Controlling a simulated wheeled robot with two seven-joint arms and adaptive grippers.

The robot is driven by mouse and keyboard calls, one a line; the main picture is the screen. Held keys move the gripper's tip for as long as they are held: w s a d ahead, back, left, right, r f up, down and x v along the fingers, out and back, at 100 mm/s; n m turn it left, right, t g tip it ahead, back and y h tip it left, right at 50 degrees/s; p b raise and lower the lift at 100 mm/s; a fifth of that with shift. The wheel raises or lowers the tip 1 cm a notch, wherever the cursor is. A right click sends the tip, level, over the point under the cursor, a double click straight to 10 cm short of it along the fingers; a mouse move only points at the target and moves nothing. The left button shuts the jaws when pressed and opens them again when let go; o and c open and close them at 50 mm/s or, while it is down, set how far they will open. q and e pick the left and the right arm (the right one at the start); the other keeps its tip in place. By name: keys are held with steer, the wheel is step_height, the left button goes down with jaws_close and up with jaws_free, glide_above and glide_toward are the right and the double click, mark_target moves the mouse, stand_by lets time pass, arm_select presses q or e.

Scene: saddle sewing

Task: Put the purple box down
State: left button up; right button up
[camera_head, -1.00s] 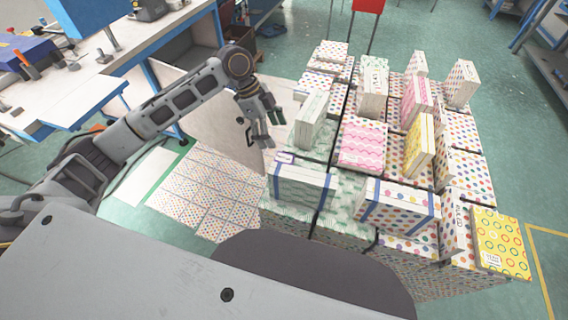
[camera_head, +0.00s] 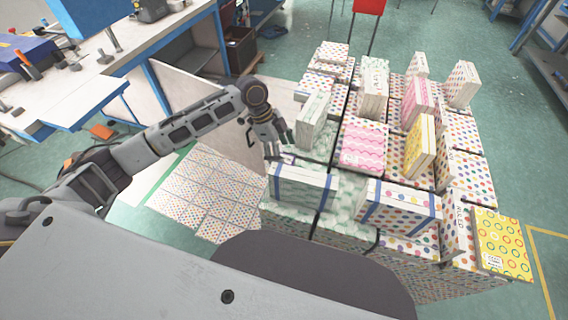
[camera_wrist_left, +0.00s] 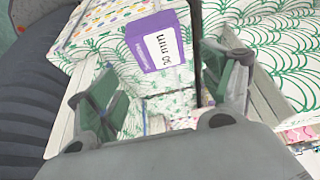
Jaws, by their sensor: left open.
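The small purple box (camera_wrist_left: 155,44) with a white label shows in the left wrist view, resting on a patterned white carton. My left gripper (camera_wrist_left: 165,88) is open, with its two fingers spread and nothing between them. The purple box lies beyond the fingers, apart from them. My right gripper is in no view.
Several upright cartons stand on the stack, among them a green-patterned one (camera_head: 312,122) just right of the gripper and a blue-banded one (camera_head: 303,187) just in front. A white board (camera_head: 205,115) leans left of the stack. A workbench (camera_head: 50,95) stands at the far left.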

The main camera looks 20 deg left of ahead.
mark_target(287, 160)
arm_select(q)
steer(key=shift+d+f, duration=0.1)
steer(key=shift+f, duration=0.2)
steer(key=shift+a+x, duration=0.1)
steer(key=shift+x, duration=1.15)
steer(key=shift+a+x, duration=0.15)
steer(key=shift+x, duration=1.1)
steer(key=shift+w+f, duration=0.1)
steer(key=shift+w, duration=0.05)
steer(key=shift+c, duration=0.5)
steer(key=c, duration=1.2)
steer(key=shift+o, duration=0.2)
steer(key=shift+r, duration=5.05)
